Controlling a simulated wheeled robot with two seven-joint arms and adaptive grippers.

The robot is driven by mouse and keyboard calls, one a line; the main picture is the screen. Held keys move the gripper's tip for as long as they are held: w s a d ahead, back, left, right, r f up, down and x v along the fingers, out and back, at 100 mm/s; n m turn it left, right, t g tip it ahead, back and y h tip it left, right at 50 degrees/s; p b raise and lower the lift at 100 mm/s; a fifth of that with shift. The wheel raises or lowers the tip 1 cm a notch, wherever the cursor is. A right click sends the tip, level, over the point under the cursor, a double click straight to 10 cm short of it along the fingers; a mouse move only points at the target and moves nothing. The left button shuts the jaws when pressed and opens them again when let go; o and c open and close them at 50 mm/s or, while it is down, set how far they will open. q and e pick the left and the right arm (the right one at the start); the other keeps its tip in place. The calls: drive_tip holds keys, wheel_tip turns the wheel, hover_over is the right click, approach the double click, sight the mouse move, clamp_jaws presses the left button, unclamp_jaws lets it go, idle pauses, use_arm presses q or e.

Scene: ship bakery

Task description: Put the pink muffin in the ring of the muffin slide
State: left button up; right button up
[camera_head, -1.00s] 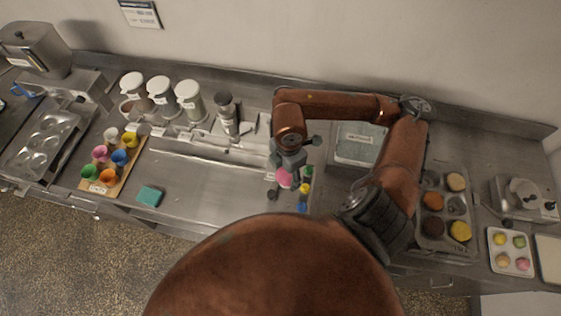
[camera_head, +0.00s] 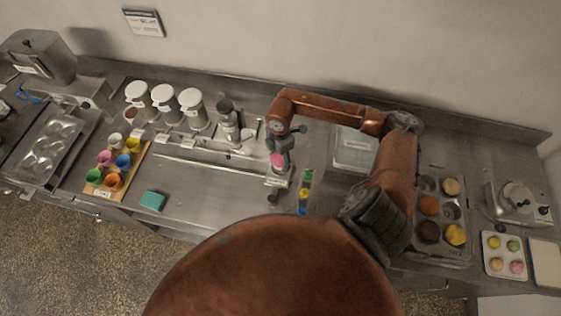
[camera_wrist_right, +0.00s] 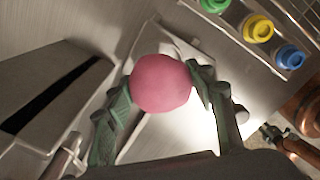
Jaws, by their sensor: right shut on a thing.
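The pink muffin (camera_head: 278,160) is between the fingers of my right gripper (camera_head: 281,156), above the steel counter. In the right wrist view the pink muffin (camera_wrist_right: 161,83) sits between both green fingers of the right gripper (camera_wrist_right: 163,92), which are shut on it. Below it is a pale, bright plate (camera_wrist_right: 180,48), and in the head view a small labelled plate (camera_head: 277,182) shows just in front of the gripper. I cannot make out a ring; it may be hidden behind the muffin or gripper. My left gripper is not in view.
Green, yellow and blue pieces (camera_head: 304,198) stand in a row right of the gripper. A steel body with a dark slot (camera_wrist_right: 50,100) is close on the left in the wrist view. A lidded box (camera_head: 355,148) and muffin tray (camera_head: 440,252) are farther right. A teal sponge (camera_head: 152,200) lies left.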

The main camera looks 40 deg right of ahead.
sight(280, 163)
wheel_tip(280, 163, down, 3)
drive_tip(key=shift+w+f+p, duration=0.1)
drive_tip(key=shift+p, duration=0.6)
drive_tip(key=shift+f, duration=0.1)
drive_tip(key=shift+f, duration=0.1)
drive_tip(key=o, duration=0.8)
drive_tip(key=shift+o, duration=0.2)
drive_tip(key=shift+r, duration=0.35)
wheel_tip(280, 163, up, 12)
drive_tip(key=b, duration=0.2)
drive_tip(key=shift+f+b, duration=0.15)
drive_tip(key=shift+b, duration=0.2)
